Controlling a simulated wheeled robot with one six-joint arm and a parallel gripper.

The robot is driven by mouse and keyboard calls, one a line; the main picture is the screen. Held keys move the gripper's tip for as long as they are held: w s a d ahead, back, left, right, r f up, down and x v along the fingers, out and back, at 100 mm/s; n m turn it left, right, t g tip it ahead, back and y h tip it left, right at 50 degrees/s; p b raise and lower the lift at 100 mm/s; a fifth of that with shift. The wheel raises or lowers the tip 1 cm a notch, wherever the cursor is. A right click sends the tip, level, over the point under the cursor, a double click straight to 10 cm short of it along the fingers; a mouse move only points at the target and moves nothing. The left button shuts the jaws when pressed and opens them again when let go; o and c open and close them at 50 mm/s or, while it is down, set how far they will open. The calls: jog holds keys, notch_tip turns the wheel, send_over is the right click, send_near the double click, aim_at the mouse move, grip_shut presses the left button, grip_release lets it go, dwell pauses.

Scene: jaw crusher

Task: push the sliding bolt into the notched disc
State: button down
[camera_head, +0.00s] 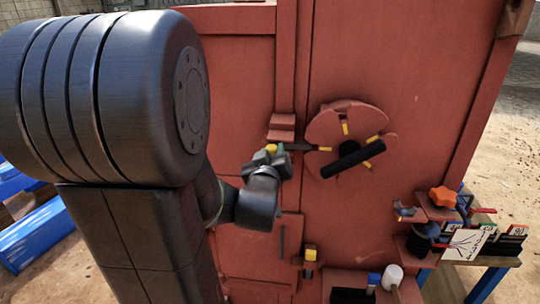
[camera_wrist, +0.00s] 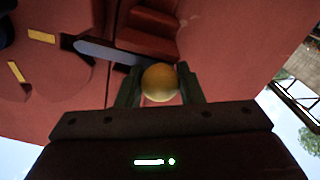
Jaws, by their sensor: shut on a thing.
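The notched disc (camera_head: 330,124) is a red round plate on the red machine front, with yellow marks and a black bar handle (camera_head: 353,158) across it. It also shows at the left of the wrist view (camera_wrist: 62,75). The sliding bolt (camera_head: 297,147) is a dark flat bar pointing at the disc's left side; in the wrist view the bar (camera_wrist: 105,50) reaches toward the disc's edge. Its yellow round knob (camera_wrist: 160,83) sits between my gripper's fingers (camera_wrist: 159,88), which are shut on it. I cannot tell whether the bar's tip is in a notch.
A red bracket (camera_head: 281,128) stands just above the bolt. A small yellow-topped catch (camera_head: 310,253) is lower on the machine front. At the lower right, a shelf holds an orange star knob (camera_head: 443,197) and a white cup-like part (camera_head: 393,276). Blue beams (camera_head: 38,236) lie at the left.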

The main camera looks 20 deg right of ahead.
jog(key=shift+s+d+f+b, duration=0.25)
jog(key=shift+d+b, duration=0.2)
jog(key=shift+b, duration=0.25)
jog(key=shift+r, duration=0.25)
jog(key=c, duration=1)
grip_release()
jog(key=shift+s+d, duration=0.15)
jog(key=shift+d, duration=0.05)
jog(key=shift+a, duration=0.1)
jog(key=b+v, duration=0.1)
jog(key=v, duration=1.2)
jog(key=shift+s+a, duration=0.15)
jog(key=shift+a, duration=0.15)
jog(key=shift+r, duration=0.1)
